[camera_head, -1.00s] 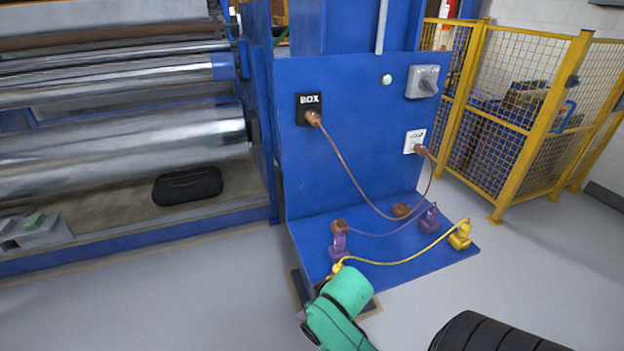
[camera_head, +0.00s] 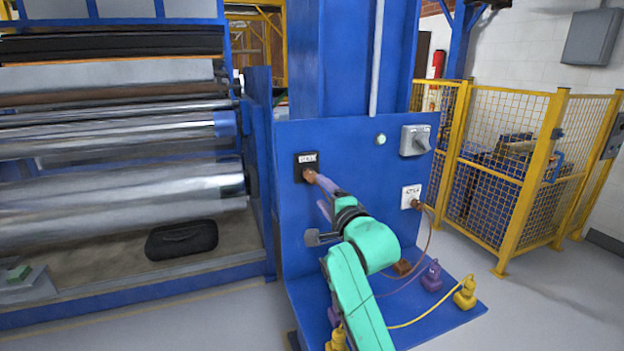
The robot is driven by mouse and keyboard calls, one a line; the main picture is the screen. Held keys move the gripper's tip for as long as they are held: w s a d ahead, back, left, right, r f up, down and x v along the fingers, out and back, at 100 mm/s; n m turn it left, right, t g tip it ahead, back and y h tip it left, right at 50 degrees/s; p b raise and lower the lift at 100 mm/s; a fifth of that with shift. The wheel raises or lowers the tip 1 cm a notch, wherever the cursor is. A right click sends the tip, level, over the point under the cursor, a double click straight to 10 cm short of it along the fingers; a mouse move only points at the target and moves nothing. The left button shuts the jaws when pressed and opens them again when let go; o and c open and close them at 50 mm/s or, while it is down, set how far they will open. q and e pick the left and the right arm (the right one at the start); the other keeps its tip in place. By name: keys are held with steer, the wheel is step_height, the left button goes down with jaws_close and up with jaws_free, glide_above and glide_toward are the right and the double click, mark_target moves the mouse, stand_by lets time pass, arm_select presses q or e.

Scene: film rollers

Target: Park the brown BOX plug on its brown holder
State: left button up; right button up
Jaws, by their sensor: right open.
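The brown BOX plug (camera_head: 309,176) sits in the black BOX socket (camera_head: 306,160) on the blue upright panel. My right gripper (camera_head: 323,187) is open, with its fingertips close to this plug; I cannot tell whether they touch it or straddle it. Its arm hides most of the plug's cable. One brown holder (camera_head: 402,267) shows on the blue base shelf to the right of my arm. The left brown holder is hidden behind my arm. My left gripper is out of view.
Another brown plug (camera_head: 416,204) sits in the white socket (camera_head: 411,193). A grey rotary switch (camera_head: 415,141) is above. Rollers (camera_head: 120,190) lie left; a yellow fence (camera_head: 520,150) stands right.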

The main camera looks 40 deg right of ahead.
mark_target(315, 181)
steer(key=shift+d+r+m, duration=0.2)
steer(key=shift+r+m, duration=0.1)
steer(key=shift+r, duration=0.1)
steer(key=shift+w+d, duration=0.1)
steer(key=shift+w, duration=0.25)
steer(key=p+x, duration=0.1)
steer(key=x, duration=0.7)
steer(key=shift+w, duration=0.1)
steer(key=shift+r+p, duration=0.1)
steer(key=shift+p, duration=0.35)
stand_by(0.6)
jaws_close()
